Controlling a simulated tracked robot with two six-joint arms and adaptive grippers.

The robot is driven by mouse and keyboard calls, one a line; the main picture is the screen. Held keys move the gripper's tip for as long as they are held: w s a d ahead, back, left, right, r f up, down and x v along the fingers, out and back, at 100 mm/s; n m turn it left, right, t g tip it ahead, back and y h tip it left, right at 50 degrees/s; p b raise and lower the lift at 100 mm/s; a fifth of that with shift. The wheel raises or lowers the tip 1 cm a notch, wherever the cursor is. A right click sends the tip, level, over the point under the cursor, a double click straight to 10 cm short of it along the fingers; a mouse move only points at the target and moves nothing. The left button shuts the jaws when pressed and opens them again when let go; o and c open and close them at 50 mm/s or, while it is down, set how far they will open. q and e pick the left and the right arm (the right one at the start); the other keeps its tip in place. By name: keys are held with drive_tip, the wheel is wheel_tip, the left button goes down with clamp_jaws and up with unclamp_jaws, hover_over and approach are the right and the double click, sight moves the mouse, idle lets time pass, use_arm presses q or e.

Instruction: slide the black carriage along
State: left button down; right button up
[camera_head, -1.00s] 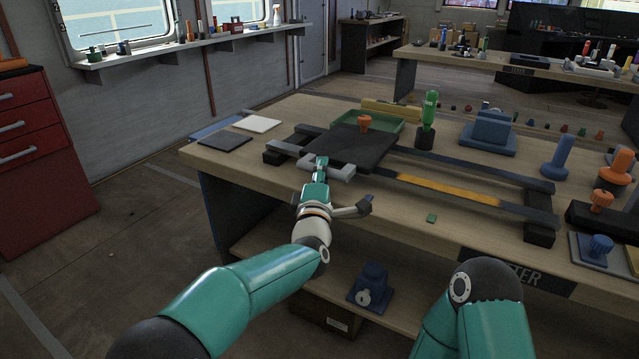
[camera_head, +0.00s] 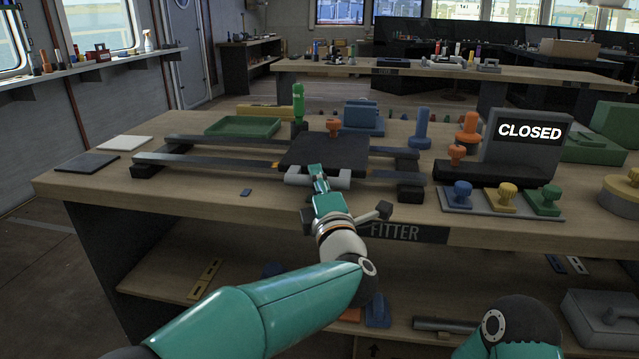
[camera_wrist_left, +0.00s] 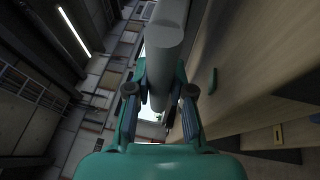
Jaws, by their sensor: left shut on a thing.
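The black carriage (camera_head: 325,150) is a flat dark plate on two dark parallel rails (camera_head: 220,168), right of their middle. An orange knob (camera_head: 333,126) stands at its far edge, and a light grey handle bar (camera_head: 341,181) runs along its near side. My left gripper (camera_head: 318,176) is shut on this handle bar. In the left wrist view, the grey bar (camera_wrist_left: 163,45) lies between the two fingers. An orange mark on the near rail is mostly hidden under the carriage. My right gripper is out of view; only part of that arm shows at lower right.
Short rail remains visible between the carriage and the dark right end block (camera_head: 411,190). A green tray (camera_head: 243,127) and a green-handled tool (camera_head: 298,103) stand behind the rails. A "CLOSED" sign (camera_head: 528,135) and a plate of coloured knobs (camera_head: 480,207) stand at right.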

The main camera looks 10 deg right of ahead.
use_arm(q)
drive_tip(key=shift+s+d+f, duration=0.1)
drive_tip(key=shift+d+f, duration=0.2)
drive_tip(key=shift+d, duration=0.2)
drive_tip(key=c, duration=1)
unclamp_jaws()
drive_tip(key=shift+d, duration=0.1)
drive_tip(key=shift+r, duration=0.1)
